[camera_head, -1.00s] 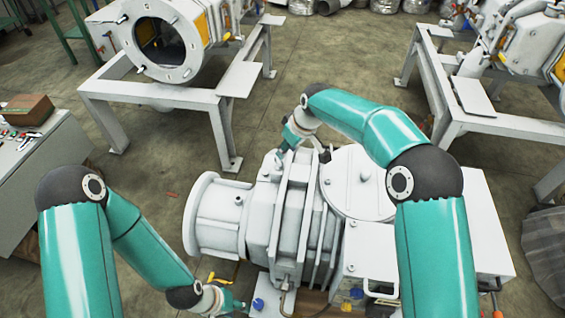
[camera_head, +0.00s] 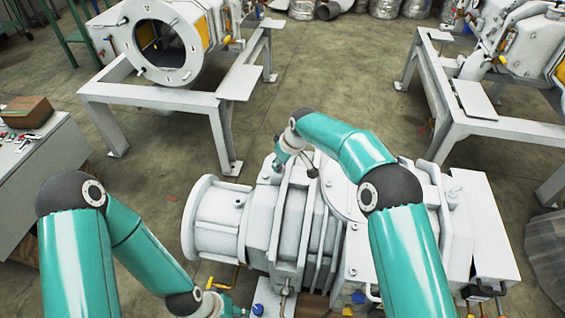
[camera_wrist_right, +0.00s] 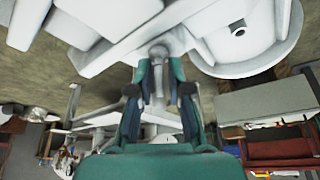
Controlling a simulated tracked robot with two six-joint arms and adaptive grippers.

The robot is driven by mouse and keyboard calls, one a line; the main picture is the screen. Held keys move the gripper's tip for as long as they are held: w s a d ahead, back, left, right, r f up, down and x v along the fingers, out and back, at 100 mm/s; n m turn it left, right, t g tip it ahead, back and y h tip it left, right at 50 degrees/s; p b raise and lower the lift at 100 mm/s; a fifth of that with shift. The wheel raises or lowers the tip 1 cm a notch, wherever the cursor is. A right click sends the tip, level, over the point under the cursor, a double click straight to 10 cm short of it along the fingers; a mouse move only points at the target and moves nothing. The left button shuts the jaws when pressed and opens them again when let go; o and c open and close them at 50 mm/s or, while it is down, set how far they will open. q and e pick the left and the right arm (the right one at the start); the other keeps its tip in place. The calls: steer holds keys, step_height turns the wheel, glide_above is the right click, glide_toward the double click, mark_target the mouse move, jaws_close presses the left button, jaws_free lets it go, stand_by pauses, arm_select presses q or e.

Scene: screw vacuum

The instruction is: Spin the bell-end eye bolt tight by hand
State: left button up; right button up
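The white pump (camera_head: 257,228) lies in front of me with its round flanged end to the left. My right gripper (camera_head: 278,166) is at the top of the casing near that end, reached from above. In the right wrist view, the teal fingers (camera_wrist_right: 160,72) stand apart on either side of a small grey rounded piece (camera_wrist_right: 158,52), likely the eye bolt, against the white casing. Whether they press on it cannot be told. In the head view the gripper hides the bolt. My left gripper (camera_head: 230,309) is low by the pump's front, small and partly cut off.
A frame (camera_head: 105,91) carrying a machine with a round opening stands behind left; another frame (camera_head: 470,125) stands behind right. A bench with a cardboard box (camera_head: 27,111) is at the left. Bare floor lies between.

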jaws_close()
steer(key=shift+d, duration=0.5)
steer(key=shift+a, duration=0.45)
steer(key=shift+r+m, duration=0.1)
steer(key=shift+m, duration=0.2)
